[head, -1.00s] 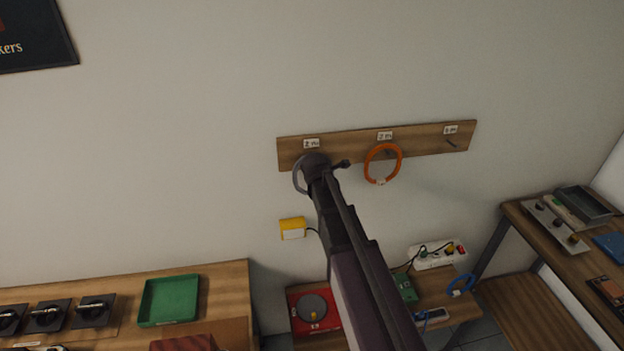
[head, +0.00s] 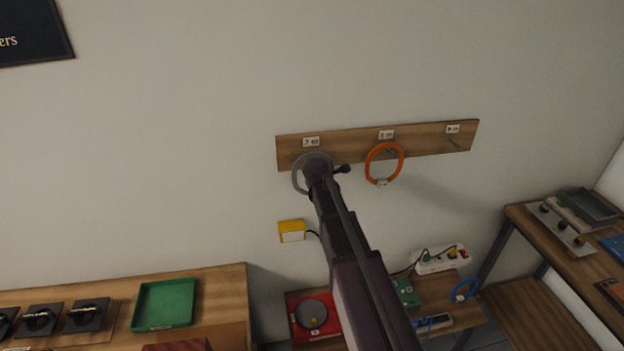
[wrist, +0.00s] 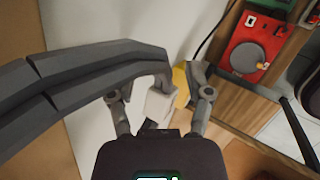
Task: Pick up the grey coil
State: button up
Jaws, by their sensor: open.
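The grey coil (head: 297,176) hangs at the left end of the wooden wall board, under a white label. In the wrist view the coil (wrist: 85,68) is a large dark grey loop from the left, with a white tag (wrist: 160,104) on it. My gripper (wrist: 161,88) is open, with one finger on each side of the coil's tagged part. I cannot tell whether the fingers touch it. In the head view my gripper (head: 320,172) is at the coil, and my arm hides the coil's lower right part.
An orange coil (head: 369,164) hangs close to the right on the same board (head: 430,147). A yellow box (head: 292,231) is on the wall below. A red device (head: 303,332), a power strip (head: 440,259) and a blue coil (head: 456,291) are lower down. Benches stand left and right.

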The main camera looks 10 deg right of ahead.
grip_shut()
dwell(0.3)
jog(key=shift+r, duration=0.15)
jog(key=shift+r+p, duration=0.7)
jog(key=shift+p, duration=0.15)
jog(key=s, duration=1.8)
jog(key=shift+f, duration=0.1)
